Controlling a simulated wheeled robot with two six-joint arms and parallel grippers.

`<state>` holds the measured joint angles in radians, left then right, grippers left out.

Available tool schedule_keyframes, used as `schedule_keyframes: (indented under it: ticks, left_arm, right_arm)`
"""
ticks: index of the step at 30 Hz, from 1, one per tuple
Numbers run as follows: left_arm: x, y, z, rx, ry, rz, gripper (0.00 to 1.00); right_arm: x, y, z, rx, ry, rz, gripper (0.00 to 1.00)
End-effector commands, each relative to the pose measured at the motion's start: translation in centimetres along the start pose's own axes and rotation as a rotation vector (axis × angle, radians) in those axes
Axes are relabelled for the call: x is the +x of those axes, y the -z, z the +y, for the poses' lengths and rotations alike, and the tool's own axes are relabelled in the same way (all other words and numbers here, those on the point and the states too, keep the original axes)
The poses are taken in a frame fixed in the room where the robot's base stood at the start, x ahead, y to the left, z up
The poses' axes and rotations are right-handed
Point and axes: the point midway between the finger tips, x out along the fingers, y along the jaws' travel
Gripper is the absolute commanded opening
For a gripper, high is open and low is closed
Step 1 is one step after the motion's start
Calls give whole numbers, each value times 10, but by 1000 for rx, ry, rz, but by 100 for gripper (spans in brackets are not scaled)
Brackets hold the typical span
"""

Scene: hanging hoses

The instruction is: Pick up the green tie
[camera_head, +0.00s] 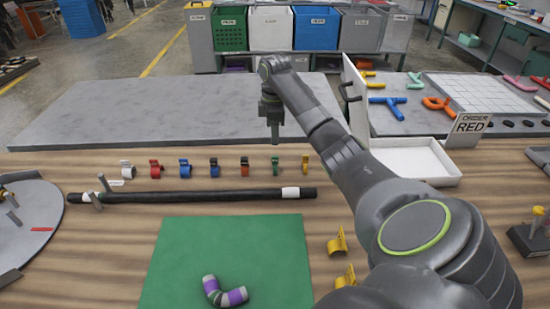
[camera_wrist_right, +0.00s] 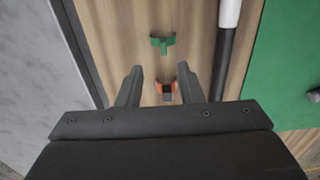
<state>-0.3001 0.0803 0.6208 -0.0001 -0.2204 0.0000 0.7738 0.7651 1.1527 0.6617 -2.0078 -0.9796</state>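The green tie (camera_head: 275,165) stands in a row of small coloured ties on the wooden table, behind the right part of the black hose. In the right wrist view the green tie (camera_wrist_right: 162,45) lies ahead of my fingertips and is not touched. My right gripper (camera_head: 272,132) points down above the table, behind the row. My left gripper is not in view.
A black hose (camera_head: 200,197) with white bands lies in front of the ties. A green mat (camera_head: 215,245) holds a bent purple-and-grey piece (camera_head: 225,292). Yellow ties (camera_head: 338,242) stand right of the mat. A white tray (camera_head: 415,158) and a RED order sign (camera_head: 469,125) are at the right.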

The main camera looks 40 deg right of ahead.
Motion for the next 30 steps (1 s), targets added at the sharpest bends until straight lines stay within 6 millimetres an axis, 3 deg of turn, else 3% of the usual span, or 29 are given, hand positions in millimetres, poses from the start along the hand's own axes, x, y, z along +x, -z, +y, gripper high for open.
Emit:
schedule_keyframes:
  ticks: [15, 25, 30]
  left_arm:
    - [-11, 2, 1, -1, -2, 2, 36]
    - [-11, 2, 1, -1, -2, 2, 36]
    - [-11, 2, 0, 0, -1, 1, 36]
  right_arm:
    - [68, 0, -6, 0, 4, -1, 34]
    - [77, -1, -6, -1, 0, -1, 34]
    - [77, -1, -6, -1, 0, -1, 14]
